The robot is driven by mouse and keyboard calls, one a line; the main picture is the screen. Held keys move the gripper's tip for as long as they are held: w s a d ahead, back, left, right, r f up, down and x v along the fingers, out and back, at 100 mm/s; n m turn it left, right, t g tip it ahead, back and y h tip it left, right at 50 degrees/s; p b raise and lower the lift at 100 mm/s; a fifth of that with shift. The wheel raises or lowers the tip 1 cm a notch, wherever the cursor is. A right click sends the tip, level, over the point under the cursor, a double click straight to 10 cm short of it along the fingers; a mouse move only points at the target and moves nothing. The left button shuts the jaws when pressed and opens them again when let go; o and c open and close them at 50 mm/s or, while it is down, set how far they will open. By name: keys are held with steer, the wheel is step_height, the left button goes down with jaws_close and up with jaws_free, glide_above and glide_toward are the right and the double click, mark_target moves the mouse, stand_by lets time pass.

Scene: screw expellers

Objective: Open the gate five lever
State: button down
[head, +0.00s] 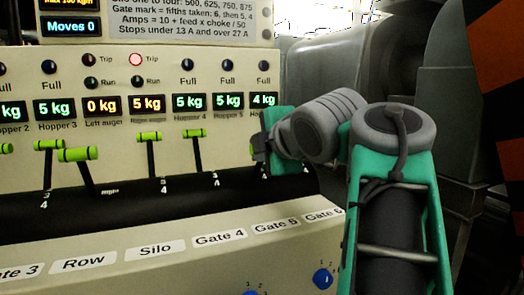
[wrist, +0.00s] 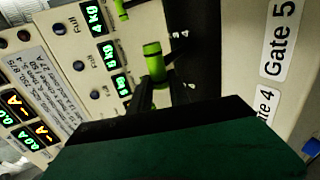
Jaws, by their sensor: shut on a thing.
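The gate five lever (wrist: 152,52) has a green cross handle on a dark stem. In the wrist view its handle stands between my gripper's dark fingers (wrist: 153,88), and part of it is hidden. In the head view my gripper (head: 261,146) is at the panel's right part, shut on this lever, and covers most of it. The Gate 5 label (head: 275,226) is on the sloped front below; it also shows in the wrist view (wrist: 281,40). The stem's lower end meets the dark slotted strip near a 4 mark.
To the left stand the Gate 4 lever (head: 195,133), Silo lever (head: 150,135) and Row lever (head: 78,154). Another green handle (wrist: 121,8) shows at the wrist view's top. The Hopper 5 display (head: 228,101) reads 5 kg. Blue knobs (head: 322,278) sit low on the front.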

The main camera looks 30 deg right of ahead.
steer(key=shift+f, duration=0.7)
steer(key=c, duration=1.4)
jaws_free()
steer(key=shift+s, duration=0.15)
steer(key=shift+c, duration=0.2)
steer(key=shift+o, duration=0.9)
steer(key=shift+r, duration=0.25)
steer(key=shift+r, duration=0.1)
